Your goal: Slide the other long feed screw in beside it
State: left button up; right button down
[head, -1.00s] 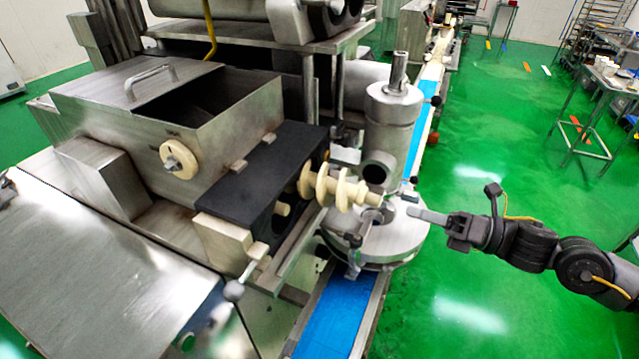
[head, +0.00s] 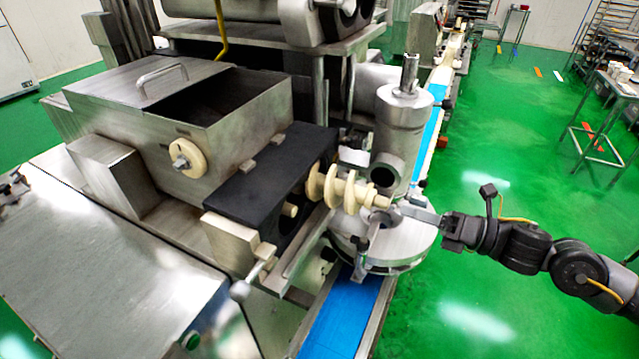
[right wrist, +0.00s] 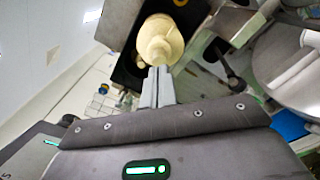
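A cream long feed screw (head: 343,190) sticks out of the open end of the black block (head: 270,175), its flights largely outside and its bare shaft end pointing right. A cream shaft end (head: 290,209) shows beside it in the same block. My right gripper (head: 398,208) is at the free end of the protruding screw, its fingers together. In the right wrist view the closed fingers (right wrist: 157,82) point at the screw's round end (right wrist: 160,42). They look very close to it; whether they touch I cannot tell. My left gripper is not in view.
A steel hopper (head: 190,110) stands behind the block. A steel cylinder (head: 402,115) on a round housing (head: 400,245) stands close to the screw and my right gripper. A clamp lever (head: 255,275) juts out in front. A blue belt (head: 340,320) runs below.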

aim_at(377, 202)
jog(key=shift+b+x, duration=0.75)
jog(key=shift+x, duration=3.7)
jog(key=shift+b+x, duration=1.15)
jog(key=shift+x, duration=3.25)
jog(key=shift+b+v, duration=1)
jog(key=shift+v, duration=4.15)
